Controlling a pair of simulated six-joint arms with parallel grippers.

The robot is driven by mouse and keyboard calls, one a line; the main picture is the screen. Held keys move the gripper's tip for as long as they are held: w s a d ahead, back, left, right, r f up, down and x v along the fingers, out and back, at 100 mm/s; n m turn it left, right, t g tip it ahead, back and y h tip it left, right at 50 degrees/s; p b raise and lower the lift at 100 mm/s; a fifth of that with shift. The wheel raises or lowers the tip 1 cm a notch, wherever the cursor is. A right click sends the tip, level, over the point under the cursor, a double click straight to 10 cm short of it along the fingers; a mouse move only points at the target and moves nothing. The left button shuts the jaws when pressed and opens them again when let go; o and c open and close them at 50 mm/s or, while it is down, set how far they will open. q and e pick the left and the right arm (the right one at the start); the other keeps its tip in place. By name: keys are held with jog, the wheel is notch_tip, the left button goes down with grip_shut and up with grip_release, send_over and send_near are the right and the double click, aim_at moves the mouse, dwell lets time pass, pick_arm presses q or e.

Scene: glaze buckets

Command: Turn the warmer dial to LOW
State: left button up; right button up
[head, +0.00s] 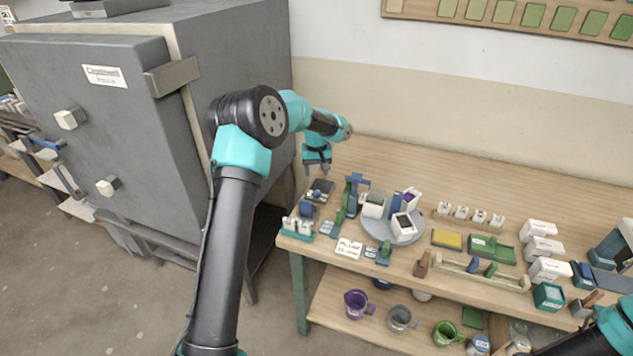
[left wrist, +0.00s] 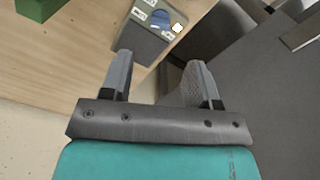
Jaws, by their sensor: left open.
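The warmer (head: 321,187) is a small dark box at the back left of the workbench in the head view. In the left wrist view the warmer (left wrist: 140,42) shows a pale panel at the top with a round blue dial (left wrist: 160,19) and small white labels around it. The label wording is too small to read, so the dial's setting cannot be told. My left gripper (head: 317,172) points down just above and behind the warmer. Its fingers (left wrist: 158,62) are spread and empty, apart from the dial. My right arm shows only at the lower right; its gripper is out of view.
A large grey kiln (head: 130,130) stands left of the bench. The bench's back strip (head: 430,170) is clear.

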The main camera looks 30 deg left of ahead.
pick_arm(q)
notch_tip(320, 180, up, 9)
jog(key=shift+f, duration=0.15)
dwell(0.5)
